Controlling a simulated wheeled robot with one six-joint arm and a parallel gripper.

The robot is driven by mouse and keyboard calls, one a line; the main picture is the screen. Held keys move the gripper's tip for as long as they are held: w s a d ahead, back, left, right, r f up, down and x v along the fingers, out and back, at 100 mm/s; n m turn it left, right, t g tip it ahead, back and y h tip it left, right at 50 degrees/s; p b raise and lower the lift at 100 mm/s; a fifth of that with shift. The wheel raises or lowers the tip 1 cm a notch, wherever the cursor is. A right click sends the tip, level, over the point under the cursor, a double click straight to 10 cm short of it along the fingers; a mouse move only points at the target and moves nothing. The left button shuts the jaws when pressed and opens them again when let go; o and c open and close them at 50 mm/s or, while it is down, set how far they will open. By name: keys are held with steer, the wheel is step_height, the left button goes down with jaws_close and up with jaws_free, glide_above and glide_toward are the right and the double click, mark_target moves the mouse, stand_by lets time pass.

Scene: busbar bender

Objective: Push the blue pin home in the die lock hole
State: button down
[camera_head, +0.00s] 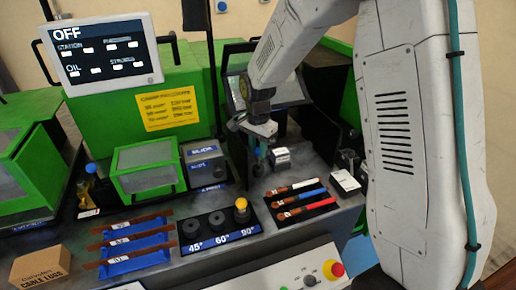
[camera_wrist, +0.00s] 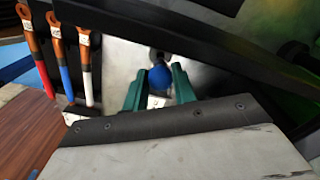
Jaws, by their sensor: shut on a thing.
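The blue pin's round blue head (camera_wrist: 159,79) shows in the wrist view between the two teal fingers of my gripper (camera_wrist: 158,92). My gripper is shut on the pin. A dark round spot lies just beyond the blue head in the wrist view, and I cannot tell whether it is the die lock hole. In the head view my gripper (camera_head: 257,160) points down over the grey bench top, left of a small grey block (camera_head: 279,157). The pin's lower end is hidden, so its depth in any hole cannot be told.
Busbars with white, blue and red sleeves (camera_head: 300,198) lie right of the die stand (camera_head: 217,229) marked 45°, 60° and 90°. A blue SLIDE box (camera_head: 204,163) stands left of my gripper. A dark bar (camera_wrist: 185,45) crosses the wrist view close by.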

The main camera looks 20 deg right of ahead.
mark_target(258, 156)
steer(key=shift+f, duration=1.8)
steer(key=c, duration=1.1)
jaws_free()
steer(key=shift+o, duration=0.2)
step_height(258, 156, up, 8)
steer(key=shift+f, duration=0.1)
